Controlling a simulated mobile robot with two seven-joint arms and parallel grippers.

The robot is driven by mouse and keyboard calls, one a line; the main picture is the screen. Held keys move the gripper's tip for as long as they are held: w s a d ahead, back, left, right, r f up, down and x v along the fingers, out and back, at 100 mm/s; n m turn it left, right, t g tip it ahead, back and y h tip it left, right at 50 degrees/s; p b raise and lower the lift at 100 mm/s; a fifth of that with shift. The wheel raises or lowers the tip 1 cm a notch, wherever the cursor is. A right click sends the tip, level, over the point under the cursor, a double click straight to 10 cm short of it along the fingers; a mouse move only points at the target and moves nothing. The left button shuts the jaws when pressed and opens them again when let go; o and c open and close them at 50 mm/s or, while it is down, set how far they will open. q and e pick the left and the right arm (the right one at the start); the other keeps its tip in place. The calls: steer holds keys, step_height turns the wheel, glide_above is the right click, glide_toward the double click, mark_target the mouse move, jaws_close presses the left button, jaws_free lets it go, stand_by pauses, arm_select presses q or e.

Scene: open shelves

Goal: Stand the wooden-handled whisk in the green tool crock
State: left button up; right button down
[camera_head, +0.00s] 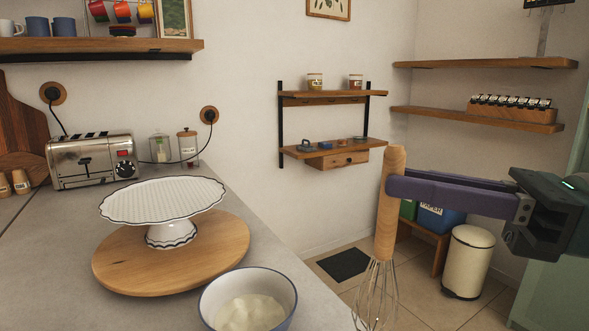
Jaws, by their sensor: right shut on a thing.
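The whisk (389,215) has a thick wooden handle and thin wire loops. It hangs nearly upright, handle up and wires down, in front of the counter's right edge. My right gripper (396,187) comes in from the right and is shut on the wooden handle, partway down from its top. The lower end of the wires is close to the bottom edge of the picture. I do not see a green tool crock in this view. My left gripper is not in view.
The grey counter (42,262) holds a white cake stand (163,204) on a round wooden board (120,263), a bowl (287,309) with white contents, and a toaster (92,160). A cream bin (467,263) stands on the floor. Wall shelves (332,151) hang behind. Open floor lies beyond the counter.

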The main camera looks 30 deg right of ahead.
step_height(320, 180, down, 11)
steer(key=b, duration=0.9)
steer(key=shift+b, duration=0.4)
steer(key=c, duration=0.8)
jaws_free()
steer(key=shift+o, duration=0.2)
